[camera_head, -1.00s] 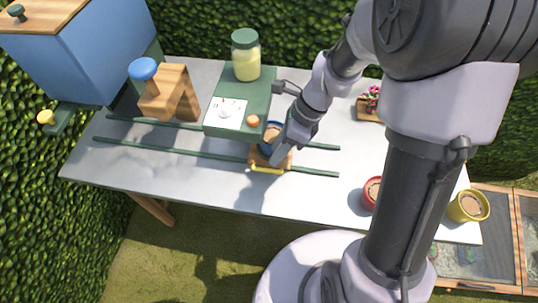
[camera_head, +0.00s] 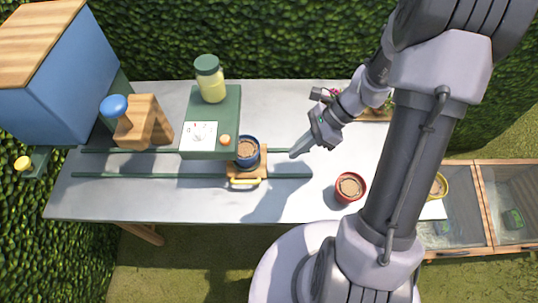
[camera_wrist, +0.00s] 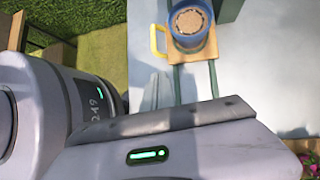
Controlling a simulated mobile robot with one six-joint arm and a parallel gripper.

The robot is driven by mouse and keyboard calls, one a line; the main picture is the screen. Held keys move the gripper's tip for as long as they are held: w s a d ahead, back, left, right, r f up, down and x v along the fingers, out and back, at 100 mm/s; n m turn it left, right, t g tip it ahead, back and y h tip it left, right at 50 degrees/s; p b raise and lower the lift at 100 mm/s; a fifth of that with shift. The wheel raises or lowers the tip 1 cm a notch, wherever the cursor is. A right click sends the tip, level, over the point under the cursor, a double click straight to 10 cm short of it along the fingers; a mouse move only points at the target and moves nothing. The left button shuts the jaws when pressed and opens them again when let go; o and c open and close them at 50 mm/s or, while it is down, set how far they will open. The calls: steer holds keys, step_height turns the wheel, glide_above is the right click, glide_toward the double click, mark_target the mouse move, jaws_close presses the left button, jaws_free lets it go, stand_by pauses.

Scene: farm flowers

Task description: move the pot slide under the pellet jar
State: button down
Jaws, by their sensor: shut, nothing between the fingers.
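The pot slide (camera_head: 234,171) is a small wooden carriage with a yellow handle (camera_head: 245,183) on the green rails (camera_head: 290,176). A blue pot (camera_head: 247,153) filled with brown soil stands on it. The slide sits at the right edge of the green dispenser box (camera_head: 196,152), which carries the pellet jar (camera_head: 212,85), a pale yellow jar with a green lid. The wrist view shows the slide (camera_wrist: 180,58) and blue pot (camera_wrist: 190,28) at the top. My gripper (camera_head: 294,154) is shut and empty, to the right of the slide and apart from it.
A red pot (camera_head: 350,187) stands at the table's front right, with a yellow pot (camera_head: 439,186) farther right. Bare table lies between slide and red pot.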

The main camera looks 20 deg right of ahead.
mark_target(241, 176)
steer(key=s+d+f+t+y, duration=0.1)
steer(key=s+d+f, duration=0.1)
steer(key=d+f, duration=0.1)
steer(key=b+x, duration=0.3)
steer(key=x, duration=0.6)
steer(key=shift+a+f+b, duration=0.15)
steer(key=shift+f+b, duration=0.15)
steer(key=shift+b, duration=0.05)
steer(key=a, duration=0.2)
steer(key=a+b, duration=0.1)
steer(key=shift+w+a+f, duration=0.2)
steer(key=shift+w+a, duration=0.05)
steer(key=shift+w, duration=0.05)
steer(key=shift+w+a, duration=0.1)
steer(key=shift+a, duration=0.25)
steer(key=a+b, duration=0.1)
steer(key=a, duration=0.1)
steer(key=w+a+b, duration=0.1)
steer(key=a, duration=0.2)
steer(key=w+a, duration=0.1)
steer(key=a, duration=0.2)
steer(key=shift+w+a+b, duration=0.1)
steer(key=shift+a+b, duration=0.15)
steer(key=shift+b, duration=0.15)
